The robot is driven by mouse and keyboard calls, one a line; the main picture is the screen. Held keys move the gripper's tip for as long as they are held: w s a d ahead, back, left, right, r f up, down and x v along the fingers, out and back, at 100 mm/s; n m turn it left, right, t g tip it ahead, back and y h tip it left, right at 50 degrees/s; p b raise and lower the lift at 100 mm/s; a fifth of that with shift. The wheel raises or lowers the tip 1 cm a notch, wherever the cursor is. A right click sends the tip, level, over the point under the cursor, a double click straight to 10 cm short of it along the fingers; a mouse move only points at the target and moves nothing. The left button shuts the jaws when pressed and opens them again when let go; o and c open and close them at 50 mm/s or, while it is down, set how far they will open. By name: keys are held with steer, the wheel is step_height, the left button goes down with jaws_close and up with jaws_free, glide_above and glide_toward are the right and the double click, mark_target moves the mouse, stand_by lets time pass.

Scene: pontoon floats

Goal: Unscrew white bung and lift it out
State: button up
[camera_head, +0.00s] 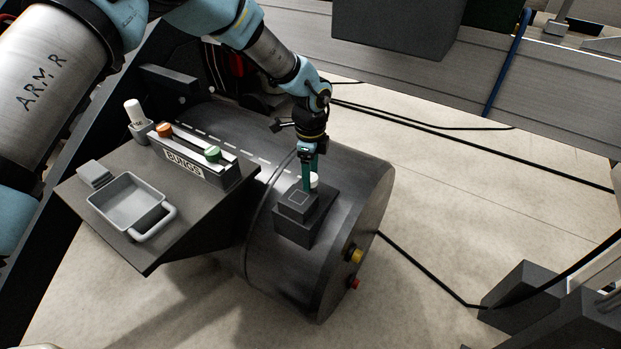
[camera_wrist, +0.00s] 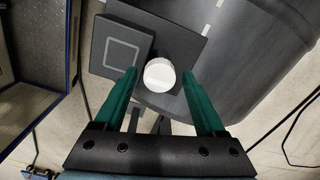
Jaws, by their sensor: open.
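The white bung (camera_head: 313,180) sits at the block on top of the dark drum float (camera_head: 345,200), partly hidden behind my gripper in the head view. In the wrist view the white bung (camera_wrist: 159,75) shows as a round white top beside a raised block with a square outline. My gripper (camera_head: 307,182) points down at the bung. In the wrist view its two green fingers (camera_wrist: 159,78) are open, one on each side of the bung, with a visible gap on both sides. I cannot tell how far the fingertips reach down beside it.
A shelf on the left holds a grey tray (camera_head: 125,202) with a handle, a white bottle (camera_head: 134,112) and a rack labelled BUNGS (camera_head: 185,162) with orange and green bungs. Yellow and red fittings (camera_head: 354,255) are on the drum's end. Black cables cross the floor.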

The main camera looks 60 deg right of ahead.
steer(key=m+p, duration=0.1)
steer(key=m, duration=0.4)
steer(key=shift+r, duration=0.1)
steer(key=m, duration=0.4)
steer(key=c, duration=1.1)
steer(key=shift+n, duration=1)
jaws_close()
steer(key=n+b, duration=0.2)
steer(key=n, duration=0.8)
steer(key=shift+b, duration=0.4)
